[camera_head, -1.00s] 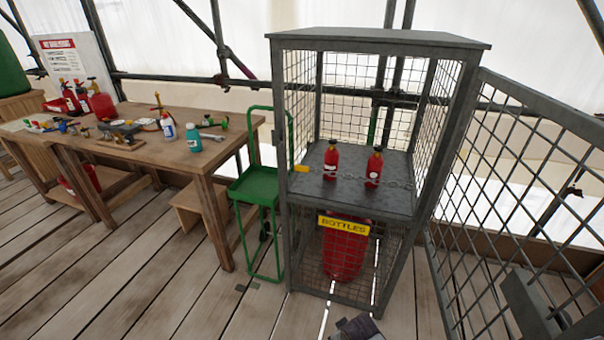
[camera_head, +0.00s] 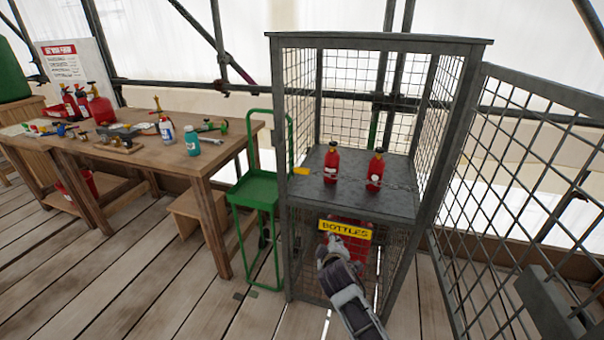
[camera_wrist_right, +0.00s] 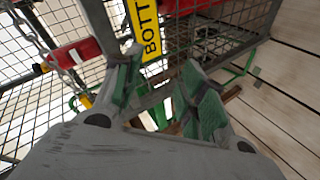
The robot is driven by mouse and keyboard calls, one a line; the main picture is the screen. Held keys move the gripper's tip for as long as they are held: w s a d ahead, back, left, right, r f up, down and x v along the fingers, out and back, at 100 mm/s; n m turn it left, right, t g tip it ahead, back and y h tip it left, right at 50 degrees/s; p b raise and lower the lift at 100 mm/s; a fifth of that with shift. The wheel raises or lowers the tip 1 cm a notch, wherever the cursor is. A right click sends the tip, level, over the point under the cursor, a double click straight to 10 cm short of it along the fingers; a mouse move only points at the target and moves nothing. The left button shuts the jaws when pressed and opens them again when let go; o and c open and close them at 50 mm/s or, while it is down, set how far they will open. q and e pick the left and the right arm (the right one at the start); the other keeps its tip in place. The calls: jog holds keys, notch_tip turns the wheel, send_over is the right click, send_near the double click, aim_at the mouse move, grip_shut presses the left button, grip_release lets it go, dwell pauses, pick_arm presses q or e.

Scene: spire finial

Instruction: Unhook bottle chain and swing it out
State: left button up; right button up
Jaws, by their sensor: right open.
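Two red bottles (camera_head: 331,165) (camera_head: 375,171) stand upright on the cage's upper shelf (camera_head: 350,200). The metal chain (camera_head: 402,187) crosses in front of them; its right part shows best in the head view. In the right wrist view the chain (camera_wrist_right: 40,38) passes a red bottle (camera_wrist_right: 80,52) toward a small yellow piece (camera_wrist_right: 86,101). This yellow piece (camera_head: 300,171) is at the cage's left front post; whether the chain is hooked there is unclear. My right gripper (camera_head: 330,243) is open and empty, below the shelf edge in the head view, over the BOTTLES sign (camera_head: 345,229). My left gripper is out of view.
The mesh door (camera_head: 530,180) stands swung open at the right. A green trolley (camera_head: 252,190) stands close to the cage's left side. A large red cylinder (camera_head: 352,246) is in the lower compartment. A wooden workbench (camera_head: 190,165) with tools is farther left.

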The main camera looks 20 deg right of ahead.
jog(key=w+a+r+n+t, duration=0.2)
jog(key=w+r+n+t, duration=0.2)
jog(key=w+r, duration=0.45)
jog(key=n+t, duration=0.2)
jog(key=n, duration=0.2)
send_near(302, 173)
jog(key=d+v, duration=0.1)
jog(key=v, duration=0.1)
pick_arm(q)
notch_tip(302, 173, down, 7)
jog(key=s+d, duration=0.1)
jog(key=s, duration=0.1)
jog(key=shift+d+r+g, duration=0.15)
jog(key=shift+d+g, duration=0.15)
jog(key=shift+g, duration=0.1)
pick_arm(e)
jog(key=shift+s+a+r, duration=0.15)
jog(key=shift+s+a, duration=0.15)
jog(key=shift+a, duration=0.2)
jog(key=shift+w, duration=0.1)
